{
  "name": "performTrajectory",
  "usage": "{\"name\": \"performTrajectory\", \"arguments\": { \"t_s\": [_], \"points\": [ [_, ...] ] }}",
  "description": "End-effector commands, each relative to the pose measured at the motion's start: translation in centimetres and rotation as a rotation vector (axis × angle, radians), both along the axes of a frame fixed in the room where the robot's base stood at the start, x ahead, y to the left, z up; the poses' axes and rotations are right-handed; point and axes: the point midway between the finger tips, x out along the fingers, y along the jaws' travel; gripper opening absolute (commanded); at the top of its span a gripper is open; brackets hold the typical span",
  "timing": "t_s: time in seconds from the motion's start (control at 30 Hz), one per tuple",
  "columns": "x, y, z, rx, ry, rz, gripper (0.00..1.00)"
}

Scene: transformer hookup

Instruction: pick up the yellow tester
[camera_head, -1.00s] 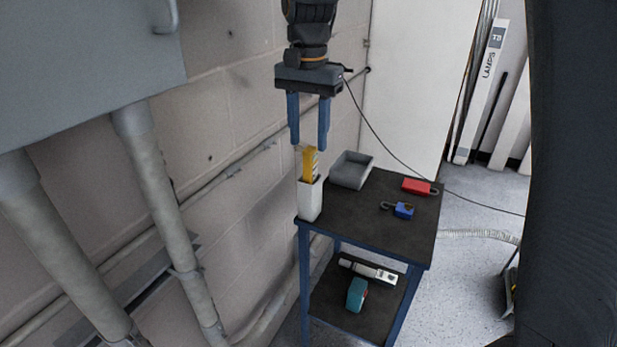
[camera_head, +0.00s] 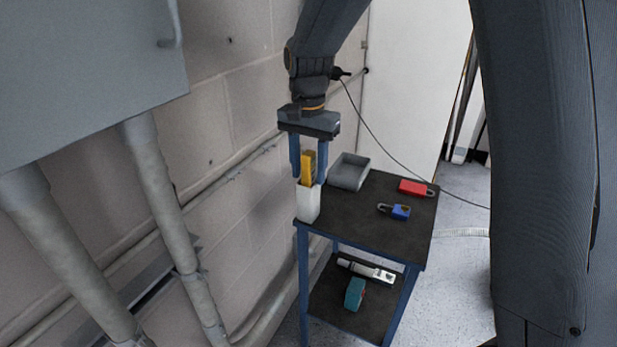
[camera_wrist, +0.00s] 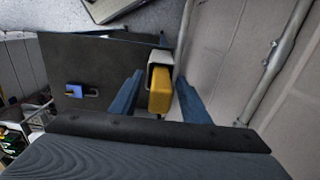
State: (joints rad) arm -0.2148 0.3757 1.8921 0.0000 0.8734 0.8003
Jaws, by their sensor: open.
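The yellow tester (camera_head: 308,167) stands upright in a white holder (camera_head: 308,204) at the near left corner of the cart's top. Its upper part sticks out of the holder. My gripper (camera_head: 308,180) points down over it with the jaws open, one blue finger on each side of the tester. In the wrist view the yellow tester (camera_wrist: 160,92) sits between the two fingers, with the white holder (camera_wrist: 160,56) beyond it. I see gaps between the fingers and the tester there.
The dark cart top (camera_head: 352,222) also bears a grey tray (camera_head: 349,172), a red padlock (camera_head: 413,188) and a blue padlock (camera_head: 396,211). A teal item (camera_head: 355,293) and a white-and-black tool (camera_head: 367,271) lie on the lower shelf. The block wall (camera_head: 235,215) is close on the left.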

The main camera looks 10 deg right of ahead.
Motion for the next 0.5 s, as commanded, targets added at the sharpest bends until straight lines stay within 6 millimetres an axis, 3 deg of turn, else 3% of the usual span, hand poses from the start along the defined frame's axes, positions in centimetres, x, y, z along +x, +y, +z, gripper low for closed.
{"name": "performTrajectory", "arguments": {
  "t_s": [0.07, 0.3, 0.5],
  "points": [
    [0.0, 0.0, 0.01, 0.0, 0.0, 0.0, 0.41],
    [0.0, 0.0, 0.03, 0.0, 0.0, 0.0, 0.0],
    [0.01, 0.0, 0.07, 0.0, 0.0, 0.0, 0.0]
  ]
}}
